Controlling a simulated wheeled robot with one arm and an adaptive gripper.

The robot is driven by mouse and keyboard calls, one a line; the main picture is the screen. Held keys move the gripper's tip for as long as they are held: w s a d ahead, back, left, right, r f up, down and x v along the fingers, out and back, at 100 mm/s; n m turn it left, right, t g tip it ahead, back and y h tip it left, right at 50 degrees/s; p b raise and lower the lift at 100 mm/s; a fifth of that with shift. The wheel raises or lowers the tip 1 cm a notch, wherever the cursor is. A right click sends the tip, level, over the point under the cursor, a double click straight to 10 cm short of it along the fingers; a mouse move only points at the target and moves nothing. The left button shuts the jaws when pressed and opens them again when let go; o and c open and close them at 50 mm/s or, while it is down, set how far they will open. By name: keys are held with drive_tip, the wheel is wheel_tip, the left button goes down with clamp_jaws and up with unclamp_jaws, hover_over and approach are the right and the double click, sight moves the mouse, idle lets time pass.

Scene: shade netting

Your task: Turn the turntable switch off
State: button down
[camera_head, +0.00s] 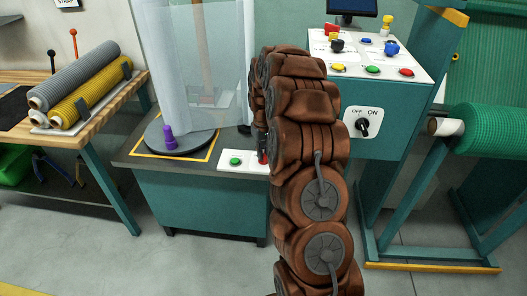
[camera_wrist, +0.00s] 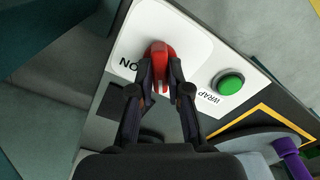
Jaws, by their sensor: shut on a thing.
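The red turntable switch (camera_wrist: 158,50) sits on a white panel (camera_wrist: 195,32), with the letters "ON" beside it at the left. My gripper (camera_wrist: 161,74) is shut on this red switch, one dark finger on each side. The fingers cover part of the switch, and any "OFF" label is hidden. In the head view a bit of the red switch (camera_head: 263,157) shows beside my brown arm, which hides most of my gripper. The round dark turntable (camera_head: 205,143) stands to the left on the teal cabinet, with a tall clear-wrapped load on it.
A green button (camera_wrist: 229,83) marked "WRAP" is close to the right of my gripper. A purple object (camera_head: 168,137) stands on the turntable. A teal console (camera_head: 383,122) with coloured buttons and a black OFF/ON knob (camera_head: 363,126) stands right of my arm.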

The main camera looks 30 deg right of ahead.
drive_tip(key=shift+n, duration=1.1)
drive_tip(key=c, duration=1.1)
unclamp_jaws()
wheel_tip(320, 180, up, 12)
